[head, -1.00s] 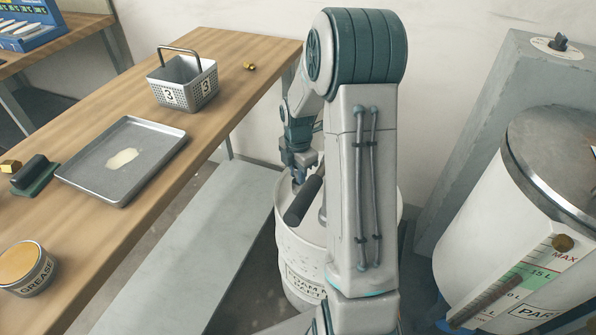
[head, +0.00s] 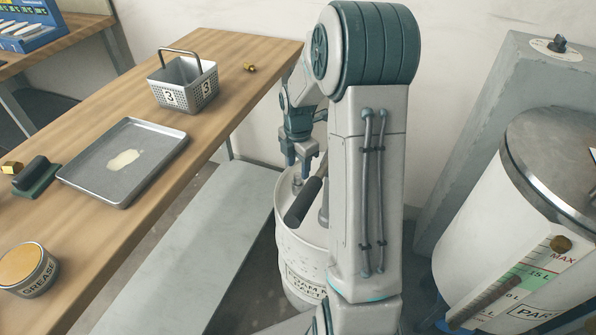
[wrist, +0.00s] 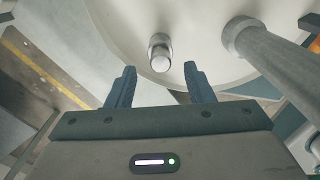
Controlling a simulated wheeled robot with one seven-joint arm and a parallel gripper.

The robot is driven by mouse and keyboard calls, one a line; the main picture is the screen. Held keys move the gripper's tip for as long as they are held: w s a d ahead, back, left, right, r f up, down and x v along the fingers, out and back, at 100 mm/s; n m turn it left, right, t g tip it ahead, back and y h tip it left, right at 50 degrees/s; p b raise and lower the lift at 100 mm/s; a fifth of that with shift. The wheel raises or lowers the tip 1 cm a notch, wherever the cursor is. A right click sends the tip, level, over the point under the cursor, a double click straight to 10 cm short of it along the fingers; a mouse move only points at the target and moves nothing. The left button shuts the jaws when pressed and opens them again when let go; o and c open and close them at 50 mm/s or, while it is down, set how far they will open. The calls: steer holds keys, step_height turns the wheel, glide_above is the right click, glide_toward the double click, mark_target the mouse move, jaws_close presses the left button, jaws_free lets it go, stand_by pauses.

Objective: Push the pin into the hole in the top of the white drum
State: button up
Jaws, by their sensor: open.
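The white drum (head: 292,243) stands on the floor between the table and my arm, partly hidden behind the arm. Its pale top (wrist: 115,30) fills the upper part of the wrist view. The silver pin (wrist: 160,55) stands on the drum's top, its round end facing the wrist camera. In the head view it shows small (head: 297,186) below my gripper. I cannot tell how deep it sits in the hole. My gripper (head: 303,165) is open above the drum. In the wrist view its two blue fingers (wrist: 160,67) are apart, clear of the pin on both sides.
A thick grey pipe (wrist: 275,48) rises from the drum top right of the pin. A dark cylinder (head: 304,201) also shows there. The wooden table (head: 225,105) is at left, with a tray (head: 85,180) and basket (head: 185,85). A large white tank (head: 490,220) stands at right.

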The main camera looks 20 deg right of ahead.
mark_target(298, 175)
step_height(298, 175, up, 9)
steer(key=p, duration=0.1)
steer(key=shift+r, duration=0.2)
steer(key=shift+p, duration=0.3)
steer(key=c, duration=0.4)
steer(key=shift+m, duration=0.7)
step_height(298, 175, down, 4)
steer(key=shift+f+p, duration=0.1)
steer(key=shift+p, duration=0.65)
jaws_close()
step_height(298, 175, down, 6)
steer(key=b, duration=0.5)
